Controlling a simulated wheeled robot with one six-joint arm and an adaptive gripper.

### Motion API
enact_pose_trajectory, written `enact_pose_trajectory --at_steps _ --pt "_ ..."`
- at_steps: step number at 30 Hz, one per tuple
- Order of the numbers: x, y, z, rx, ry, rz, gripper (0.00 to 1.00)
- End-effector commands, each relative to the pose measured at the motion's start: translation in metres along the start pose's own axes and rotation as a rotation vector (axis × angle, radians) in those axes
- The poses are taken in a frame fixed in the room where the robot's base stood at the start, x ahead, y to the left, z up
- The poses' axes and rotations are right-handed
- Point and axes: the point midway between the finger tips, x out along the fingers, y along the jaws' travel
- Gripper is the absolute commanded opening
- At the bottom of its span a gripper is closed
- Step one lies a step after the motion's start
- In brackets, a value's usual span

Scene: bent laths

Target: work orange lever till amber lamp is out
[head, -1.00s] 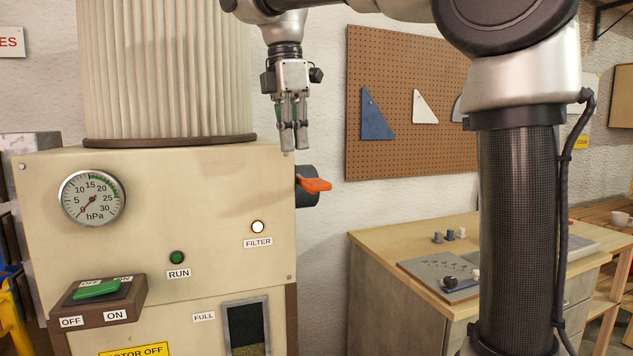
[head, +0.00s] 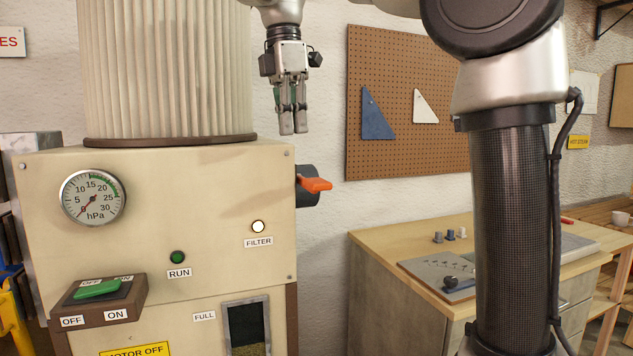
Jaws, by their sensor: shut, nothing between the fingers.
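The orange lever (head: 315,184) sticks out to the right from a dark grey round fitting (head: 305,188) on the right side of the cream machine. The lamp (head: 258,227) above the FILTER label looks white with a dark rim; no amber glow shows on it. My gripper (head: 292,130) hangs pointing down, above and slightly left of the lever, clear of it. Its fingers are close together with nothing held.
The cream machine (head: 200,220) carries a pleated filter (head: 165,70), a hPa gauge (head: 92,197) with its needle low, a green RUN lamp (head: 177,257) and an OFF/ON switch (head: 97,290). A wooden bench (head: 400,240) stands right, a pegboard (head: 400,150) behind.

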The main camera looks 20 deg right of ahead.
Motion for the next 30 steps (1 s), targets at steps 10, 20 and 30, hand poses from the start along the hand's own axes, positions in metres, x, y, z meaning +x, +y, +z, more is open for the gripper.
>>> enact_pose_trajectory --at_steps 10,20,30 --pt "0.004 0.0 0.008 0.004 0.0 -0.001 0.0" --pt "0.019 0.0 0.034 0.001 0.0 0.0 0.0" --pt "0.032 0.0 0.034 0.0 -0.001 -0.002 0.0"
